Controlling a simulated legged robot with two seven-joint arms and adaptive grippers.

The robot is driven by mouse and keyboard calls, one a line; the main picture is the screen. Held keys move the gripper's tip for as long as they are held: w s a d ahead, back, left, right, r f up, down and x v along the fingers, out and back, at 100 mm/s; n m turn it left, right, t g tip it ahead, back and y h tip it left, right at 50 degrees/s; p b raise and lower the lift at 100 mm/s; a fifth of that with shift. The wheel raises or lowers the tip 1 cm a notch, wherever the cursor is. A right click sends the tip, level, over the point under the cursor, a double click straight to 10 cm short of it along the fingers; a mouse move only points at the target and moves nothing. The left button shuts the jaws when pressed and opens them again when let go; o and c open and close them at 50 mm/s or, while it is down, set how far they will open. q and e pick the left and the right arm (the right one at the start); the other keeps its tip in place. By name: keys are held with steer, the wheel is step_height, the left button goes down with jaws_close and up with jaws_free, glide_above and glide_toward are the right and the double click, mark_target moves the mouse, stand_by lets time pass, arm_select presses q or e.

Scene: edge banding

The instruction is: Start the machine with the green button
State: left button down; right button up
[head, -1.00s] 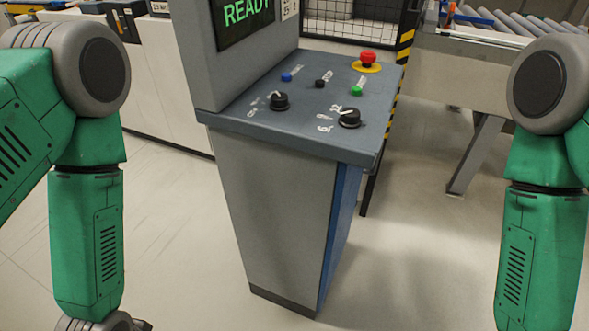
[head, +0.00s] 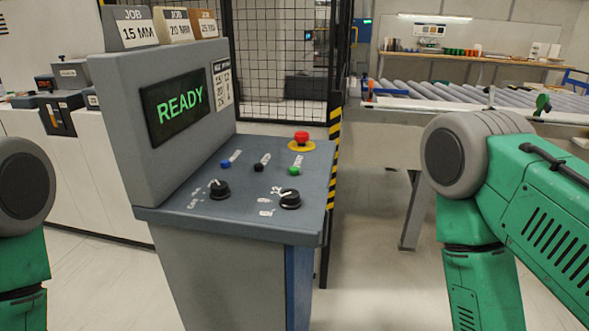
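The green button (head: 294,171) sits on the sloped top of the grey control console (head: 262,190), at the right of a row with a black button (head: 258,167) and a blue button (head: 225,164). A red emergency-stop knob (head: 302,138) on a yellow base is behind it. Two black rotary knobs, a left one (head: 219,189) and a right one (head: 290,199), are nearer the front edge. The screen (head: 174,105) reads READY in green. My two green arms show at the left and right edges, apart from the console. Both grippers are out of view.
Job cards (head: 133,27) stand on top of the console. A mesh fence (head: 282,60) with a black-and-yellow striped post (head: 334,150) is behind it. A roller conveyor (head: 440,92) is at the back right. Floor is clear right of the console.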

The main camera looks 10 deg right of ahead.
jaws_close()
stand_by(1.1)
